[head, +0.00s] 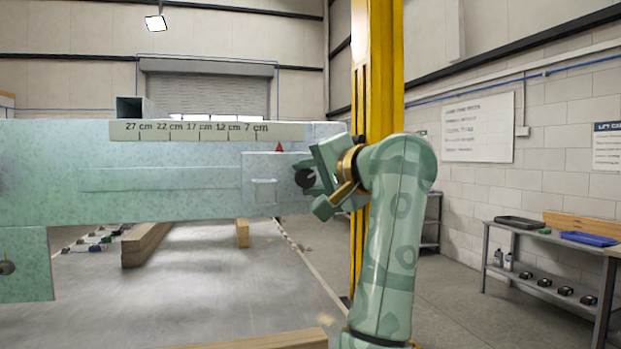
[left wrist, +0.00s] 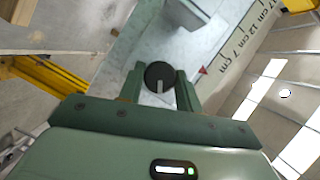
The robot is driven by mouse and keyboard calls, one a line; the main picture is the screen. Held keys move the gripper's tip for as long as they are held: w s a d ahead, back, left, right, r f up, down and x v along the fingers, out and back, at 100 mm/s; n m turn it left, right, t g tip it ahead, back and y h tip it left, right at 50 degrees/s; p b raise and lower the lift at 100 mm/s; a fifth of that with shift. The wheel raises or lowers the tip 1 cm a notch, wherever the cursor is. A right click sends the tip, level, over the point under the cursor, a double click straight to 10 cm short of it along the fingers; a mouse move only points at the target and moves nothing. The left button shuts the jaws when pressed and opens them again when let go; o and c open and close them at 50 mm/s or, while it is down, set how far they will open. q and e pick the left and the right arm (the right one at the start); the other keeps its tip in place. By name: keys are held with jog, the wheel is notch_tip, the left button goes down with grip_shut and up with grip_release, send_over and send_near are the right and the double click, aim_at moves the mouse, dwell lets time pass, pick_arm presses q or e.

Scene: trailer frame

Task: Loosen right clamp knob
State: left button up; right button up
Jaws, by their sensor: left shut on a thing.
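A round black clamp knob (head: 304,178) sits at the right end of the pale green beam (head: 60,150) in the head view. My left gripper (head: 316,181) reaches it from the right and is shut on it. In the left wrist view the knob (left wrist: 158,72) lies between the two green fingers, with a pale mark on its face pointing towards the palm. The fingers partly hide its sides. A scale strip (head: 190,131) runs along the beam top, with a red pointer (head: 279,147) just right of the 7 cm label. My right gripper is not in view.
A yellow column (head: 378,70) stands behind my left arm. A lower plate with a dark round part (head: 6,267) hangs at far left. Wooden blocks (head: 146,243) lie on the grey surface below. A shelf bench (head: 520,262) stands at right.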

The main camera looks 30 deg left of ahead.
pick_arm(q)
jog(key=o, duration=1)
jog(key=p+v, duration=0.2)
jog(key=v, duration=1.4)
jog(key=shift+d, duration=0.1)
